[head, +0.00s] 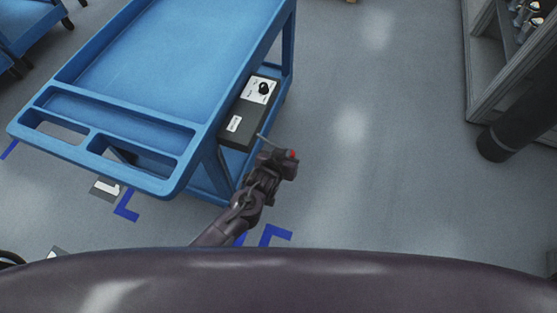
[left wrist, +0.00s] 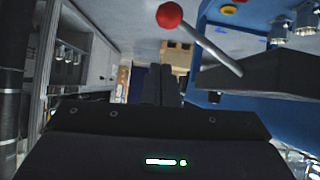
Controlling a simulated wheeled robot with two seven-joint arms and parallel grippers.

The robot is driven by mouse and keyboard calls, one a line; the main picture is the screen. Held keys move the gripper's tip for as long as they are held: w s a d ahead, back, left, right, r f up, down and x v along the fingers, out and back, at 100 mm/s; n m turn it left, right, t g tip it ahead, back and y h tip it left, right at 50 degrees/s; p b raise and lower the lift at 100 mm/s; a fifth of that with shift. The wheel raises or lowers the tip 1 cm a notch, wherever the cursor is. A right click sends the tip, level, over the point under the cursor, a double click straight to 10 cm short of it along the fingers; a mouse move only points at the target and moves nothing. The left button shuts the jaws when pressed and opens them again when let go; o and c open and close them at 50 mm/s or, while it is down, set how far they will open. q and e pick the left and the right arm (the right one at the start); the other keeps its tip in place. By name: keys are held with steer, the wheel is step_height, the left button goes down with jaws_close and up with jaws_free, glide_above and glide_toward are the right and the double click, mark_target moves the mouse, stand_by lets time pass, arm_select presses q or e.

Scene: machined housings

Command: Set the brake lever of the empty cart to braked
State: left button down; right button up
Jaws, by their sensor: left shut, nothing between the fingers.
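The blue cart (head: 165,45) stands at the left of the head view, and its top tray is empty. A dark box (head: 246,122) with a pale label and a black knob (head: 263,88) is mounted on its right side. The brake lever is a thin metal rod with a red ball (head: 293,154); in the left wrist view the red ball (left wrist: 169,15) and rod (left wrist: 212,48) rise from the dark box (left wrist: 265,73). My left gripper (head: 280,160) is shut and empty, close by the lever; its fingers (left wrist: 160,84) appear below the ball. Contact cannot be told. My right gripper is out of view.
Another blue cart (head: 30,22) stands at the upper left. A grey shelf (head: 482,60) with metal parts and a black cylinder (head: 510,135) are at the right. The floor between cart and shelf is clear, with blue corner marks (head: 126,206) near the cart.

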arm_select(q)
steer(key=v, duration=0.7)
steer(key=shift+r, duration=0.1)
stand_by(0.4)
steer(key=s+a+f+g+y, duration=0.1)
steer(key=s+a+f, duration=0.25)
steer(key=f, duration=0.45)
steer(key=s+a+f+g+y, duration=0.1)
steer(key=s+a+f+g, duration=0.15)
steer(key=a+f, duration=0.35)
steer(key=s+a+f+g+y, duration=0.1)
steer(key=s+a+f, duration=0.25)
steer(key=f, duration=0.55)
steer(key=s+a+f+g, duration=0.1)
steer(key=s+a+f, duration=0.2)
steer(key=s, duration=0.5)
steer(key=s+a+f+g, duration=0.2)
steer(key=s+f, duration=0.4)
steer(key=s, duration=0.2)
steer(key=s+a+f+g+y, duration=0.1)
steer(key=s+a+f, duration=0.2)
steer(key=s, duration=0.6)
steer(key=shift+a+f+n+g, duration=0.3)
steer(key=shift+f+n+g, duration=0.1)
steer(key=shift+f, duration=0.35)
